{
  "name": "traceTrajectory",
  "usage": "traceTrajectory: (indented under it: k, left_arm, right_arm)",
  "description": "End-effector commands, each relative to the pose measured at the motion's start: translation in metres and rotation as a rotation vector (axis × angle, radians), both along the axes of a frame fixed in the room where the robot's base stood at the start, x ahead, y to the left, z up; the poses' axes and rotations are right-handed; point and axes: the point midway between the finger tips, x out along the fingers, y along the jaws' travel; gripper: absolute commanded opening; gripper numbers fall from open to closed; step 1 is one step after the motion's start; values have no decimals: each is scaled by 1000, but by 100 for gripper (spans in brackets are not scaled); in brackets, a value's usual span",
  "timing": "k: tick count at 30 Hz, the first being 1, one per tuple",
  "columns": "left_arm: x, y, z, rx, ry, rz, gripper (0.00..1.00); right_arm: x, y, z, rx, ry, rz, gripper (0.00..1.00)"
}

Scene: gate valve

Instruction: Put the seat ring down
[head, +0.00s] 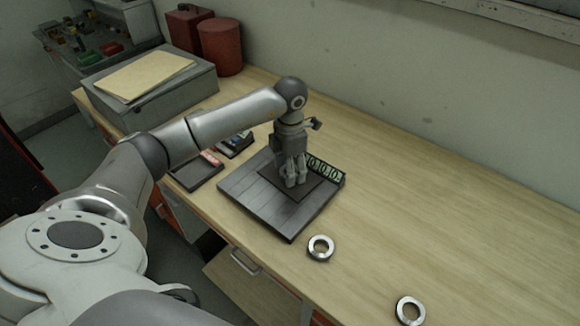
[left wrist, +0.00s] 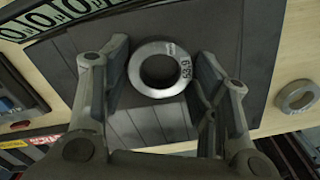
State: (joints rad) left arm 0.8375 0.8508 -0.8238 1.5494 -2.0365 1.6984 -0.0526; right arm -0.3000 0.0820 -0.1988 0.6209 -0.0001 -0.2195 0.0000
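A metal seat ring (left wrist: 160,48) marked "53.9" shows in the left wrist view, lying flat over the dark pad between my left gripper's fingers. Narrow gaps show between the ring and both fingers. My left gripper (head: 294,182) points down, low over the dark plate (head: 248,192), and looks open around the ring. The gripper hides this ring in the head view. A second ring (head: 320,247) lies on the bench in front of the plate; it also shows in the left wrist view (left wrist: 297,96). A third ring (head: 410,310) lies nearer the front edge. My right gripper is out of view.
A pale green strip with ring-like marks (head: 326,169) stands along the plate's back right edge. A small dark tray (head: 197,171) lies left of the plate. A grey case (head: 150,85) and red containers (head: 220,46) stand at the back left. The bench's right side is clear.

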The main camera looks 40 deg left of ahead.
Motion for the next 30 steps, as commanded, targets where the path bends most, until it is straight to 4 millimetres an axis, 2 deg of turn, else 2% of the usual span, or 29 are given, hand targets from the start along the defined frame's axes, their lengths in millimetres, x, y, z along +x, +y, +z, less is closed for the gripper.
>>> traceTrajectory:
  k: [1, 3, 15, 16, 20, 30]
  left_arm:
    - [0, 0, 0, 0, 0, 0, 65]
    - [0, 0, 1, 0, 0, 0, 72]
    - [0, 0, 6, -1, -1, 0, 72]
    - [1, 0, 8, 0, -2, 0, 72]
    - [2, 0, 29, 0, -7, -2, 72]
    - [1, 0, 100, -1, -5, 1, 72]
  right_arm:
    - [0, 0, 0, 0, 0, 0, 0]
    - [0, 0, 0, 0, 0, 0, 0]
    - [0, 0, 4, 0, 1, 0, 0]
    - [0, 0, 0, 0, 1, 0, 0]
    - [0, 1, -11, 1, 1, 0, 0]
    - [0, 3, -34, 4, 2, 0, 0]
